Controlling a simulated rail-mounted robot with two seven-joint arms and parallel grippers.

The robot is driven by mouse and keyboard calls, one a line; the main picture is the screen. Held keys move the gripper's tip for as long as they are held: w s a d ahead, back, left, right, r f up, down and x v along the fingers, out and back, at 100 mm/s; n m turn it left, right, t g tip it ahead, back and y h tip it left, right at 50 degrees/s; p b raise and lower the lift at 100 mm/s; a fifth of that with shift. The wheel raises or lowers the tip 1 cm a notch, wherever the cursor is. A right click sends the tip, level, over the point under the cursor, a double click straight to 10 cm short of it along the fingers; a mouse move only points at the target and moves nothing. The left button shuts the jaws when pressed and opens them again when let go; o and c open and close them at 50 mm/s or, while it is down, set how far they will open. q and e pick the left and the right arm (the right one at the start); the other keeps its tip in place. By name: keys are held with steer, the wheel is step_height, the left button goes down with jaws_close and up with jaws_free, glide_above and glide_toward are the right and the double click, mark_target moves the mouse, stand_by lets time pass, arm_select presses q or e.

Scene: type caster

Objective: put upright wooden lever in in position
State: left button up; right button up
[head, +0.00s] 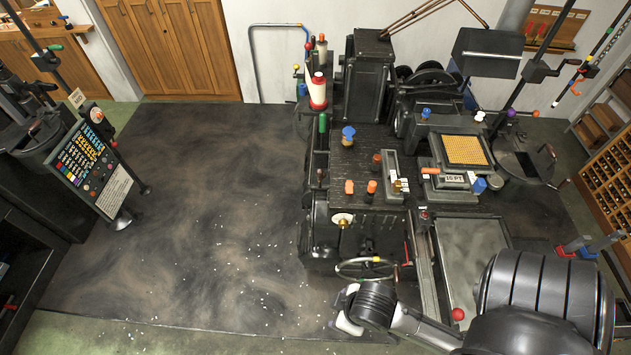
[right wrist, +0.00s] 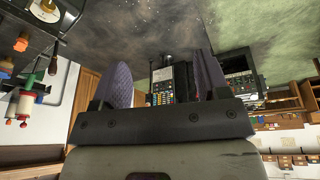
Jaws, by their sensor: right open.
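The type caster (head: 375,225) stands right of centre in the head view. Several short upright handles with orange-brown tops stand on its deck, one at the front left (head: 349,187), one beside it (head: 371,187) and one farther back (head: 376,160). I cannot tell for sure which is the wooden lever. My right arm comes in from the lower right, its hand low beside the handwheel (head: 365,268). In the right wrist view my right gripper (right wrist: 160,62) has its two fingers wide apart with nothing between them. My left gripper is not in view.
A control panel (head: 88,165) stands at the left. The dark floor mat (head: 200,210) between is open, with small white bits scattered. A red-knobbed rod (head: 458,314) is near my right arm. Wooden cabinets (head: 175,45) line the back wall.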

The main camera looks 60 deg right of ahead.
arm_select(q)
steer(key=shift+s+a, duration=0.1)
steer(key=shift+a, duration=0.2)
